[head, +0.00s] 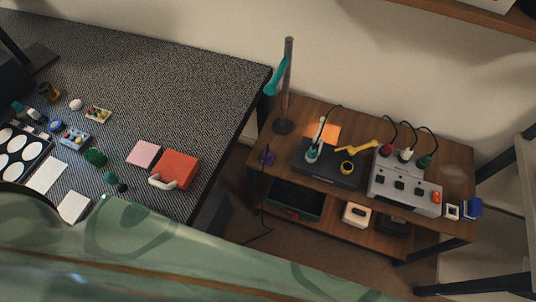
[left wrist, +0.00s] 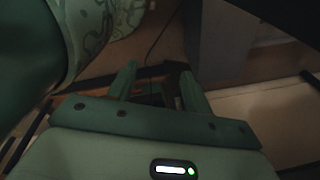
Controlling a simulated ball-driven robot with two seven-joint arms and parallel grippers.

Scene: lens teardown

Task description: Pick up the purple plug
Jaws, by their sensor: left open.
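The purple plug (head: 267,157) is on the left end of the wooden shelf unit's top, in the head view. A dark cable hangs from it to the floor. My left gripper (left wrist: 158,82) is open in the left wrist view, with nothing seen between its fingers. It points toward a dim area, and a thin dark cable (left wrist: 155,42) shows beyond it. I cannot make out the plug there. My left gripper does not show in the head view, so its distance from the plug is unclear. My right gripper is in neither view.
A dark textured table (head: 190,90) on the left holds a red box (head: 176,168) and small parts. A gap separates table and unit.

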